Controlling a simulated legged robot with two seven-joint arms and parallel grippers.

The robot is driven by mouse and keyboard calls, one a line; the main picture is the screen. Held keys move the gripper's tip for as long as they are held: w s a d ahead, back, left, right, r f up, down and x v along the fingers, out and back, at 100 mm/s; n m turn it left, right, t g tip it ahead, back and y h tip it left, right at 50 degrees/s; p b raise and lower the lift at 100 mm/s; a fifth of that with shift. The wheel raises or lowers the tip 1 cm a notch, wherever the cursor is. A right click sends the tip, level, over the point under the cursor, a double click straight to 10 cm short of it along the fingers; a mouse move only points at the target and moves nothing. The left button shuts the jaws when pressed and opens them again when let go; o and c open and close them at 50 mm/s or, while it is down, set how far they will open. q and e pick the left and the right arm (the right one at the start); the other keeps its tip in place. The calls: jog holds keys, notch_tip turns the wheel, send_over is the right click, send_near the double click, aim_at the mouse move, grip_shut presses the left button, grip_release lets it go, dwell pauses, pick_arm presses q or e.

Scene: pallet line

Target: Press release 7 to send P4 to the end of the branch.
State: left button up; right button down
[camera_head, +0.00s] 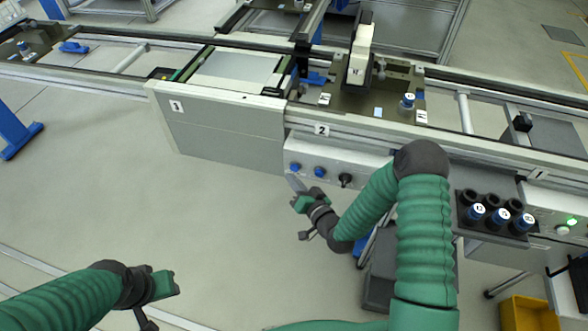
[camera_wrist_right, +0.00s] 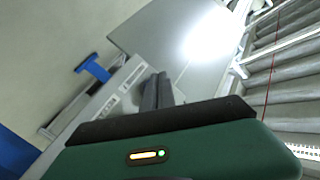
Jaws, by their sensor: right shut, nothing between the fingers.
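My right gripper (camera_head: 296,184) is shut and empty, just below the front control panel (camera_head: 300,152); its closed fingers also show in the right wrist view (camera_wrist_right: 157,92). The panel carries two blue buttons (camera_head: 295,167) and a black knob (camera_head: 345,180). No number 7 can be read on any button. A dark pallet (camera_head: 350,101) stands on the line above the panel, with a white-topped part and a blue-capped piece (camera_head: 407,102) on it. Its small labels are too small to read, so I cannot tell whether it is P4. My left gripper (camera_head: 168,285) is at lower left, its fingers unclear.
Plates marked 3 (camera_head: 176,106) and 2 (camera_head: 321,130) are on the line's front. A black rack (camera_head: 466,197) with blue-capped pieces and a panel with a green light (camera_head: 572,220) are at right. A yellow bin (camera_head: 530,315) is below.

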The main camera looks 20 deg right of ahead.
jog(key=shift+w+d, duration=0.1)
dwell(0.6)
jog(key=shift+w+d, duration=0.15)
jog(key=shift+w, duration=0.05)
jog(key=shift+w+d+r, duration=0.1)
jog(key=shift+w+d, duration=0.15)
jog(key=shift+w, duration=0.2)
dwell(1.0)
jog(key=shift+s+a, duration=0.5)
jog(key=shift+s, duration=0.25)
jog(key=shift+s, duration=0.1)
